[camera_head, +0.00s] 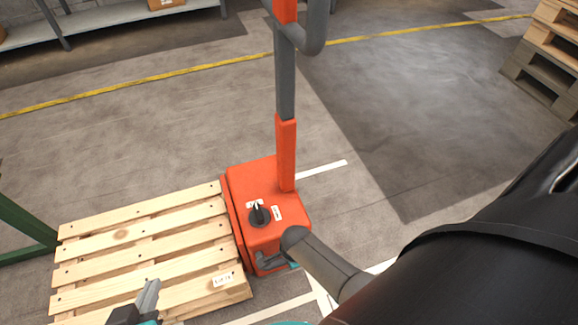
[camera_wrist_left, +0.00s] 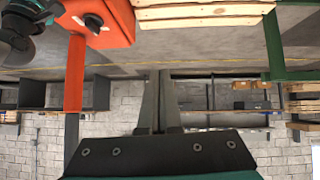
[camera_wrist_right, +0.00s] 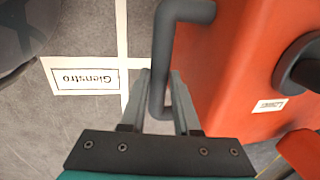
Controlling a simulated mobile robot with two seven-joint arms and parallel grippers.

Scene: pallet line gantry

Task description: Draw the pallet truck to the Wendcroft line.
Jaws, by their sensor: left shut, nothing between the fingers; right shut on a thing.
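The pallet truck (camera_head: 250,238) is orange, with a tall orange and grey mast (camera_head: 285,90), a black knob (camera_head: 259,214) and small labels on top. A dark grey bar handle (camera_wrist_right: 163,60) sticks out of its side. My right gripper (camera_wrist_right: 160,80) is shut on this bar; in the head view my own arm partly hides it. A light wooden pallet (camera_head: 140,239) sits against the truck's left side, with a small white tag. My left gripper (camera_head: 151,292) is shut and empty, over the pallet's near edge. No Wendcroft marking is readable.
White floor lines (camera_head: 325,170) run by the truck, and a floor label reading "Glenstro" (camera_wrist_right: 85,78) lies beside it. A green post frame (camera_head: 28,228) stands left, stacked pallets (camera_head: 545,60) far right, shelving (camera_head: 110,16) behind. Floor beyond the truck is clear.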

